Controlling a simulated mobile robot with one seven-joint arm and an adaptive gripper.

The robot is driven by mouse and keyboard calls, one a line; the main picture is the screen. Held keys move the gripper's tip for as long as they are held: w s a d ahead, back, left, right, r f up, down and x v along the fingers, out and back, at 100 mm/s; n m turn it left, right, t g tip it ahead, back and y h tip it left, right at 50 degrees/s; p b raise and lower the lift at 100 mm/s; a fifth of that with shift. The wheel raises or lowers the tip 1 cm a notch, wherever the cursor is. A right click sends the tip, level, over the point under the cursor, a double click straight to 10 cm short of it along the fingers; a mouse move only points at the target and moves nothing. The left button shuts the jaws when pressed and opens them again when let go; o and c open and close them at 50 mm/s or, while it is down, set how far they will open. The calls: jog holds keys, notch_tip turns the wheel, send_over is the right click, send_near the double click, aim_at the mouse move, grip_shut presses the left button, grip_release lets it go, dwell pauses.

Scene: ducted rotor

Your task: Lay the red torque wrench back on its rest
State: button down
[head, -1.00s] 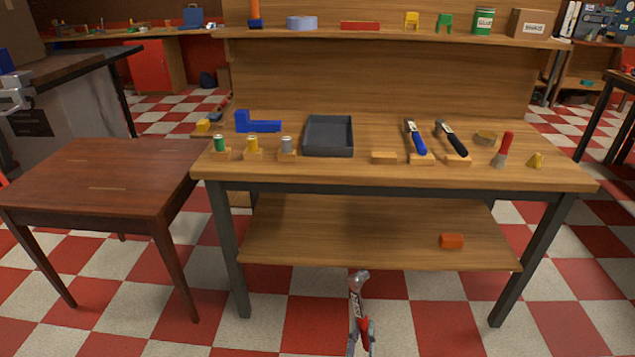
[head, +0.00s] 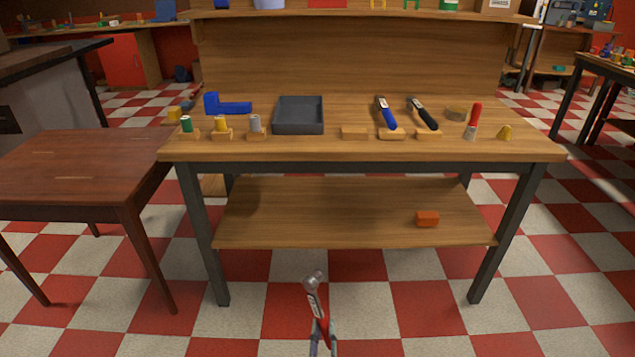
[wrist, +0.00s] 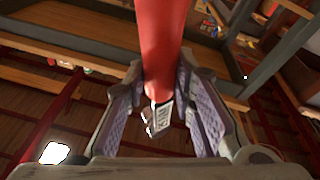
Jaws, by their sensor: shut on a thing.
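The red torque wrench (head: 315,296) is held in front of the bench, low in the head view, with its grey head up and a label below the head. My gripper (head: 322,336) is shut on its red handle. In the wrist view the red handle (wrist: 163,45) runs between the two finger pads of my gripper (wrist: 165,85). A bare wooden block (head: 354,132), which looks like the empty rest, is on the bench top. To its right a blue-handled wrench (head: 387,114) and a black-handled wrench (head: 424,114) lie on similar blocks.
A dark tray (head: 298,128) lies left of the bare block. Several small spools on blocks and a blue bracket (head: 227,106) are farther left. A red-handled tool (head: 474,119) stands at right. The lower shelf (head: 320,215) juts out below, with an orange block (head: 427,219).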

aim_at(318, 310)
jog(key=shift+y, duration=0.4)
jog(key=r+p, duration=0.2)
jog(key=a+r+p, duration=0.1)
jog(key=r+p, duration=0.1)
jog(key=r, duration=0.1)
jog(key=r+p, duration=0.2)
jog(key=shift+w+a+r, duration=0.15)
jog(key=shift+a+r, duration=0.05)
jog(key=shift+a, duration=0.2)
jog(key=shift+f, duration=0.1)
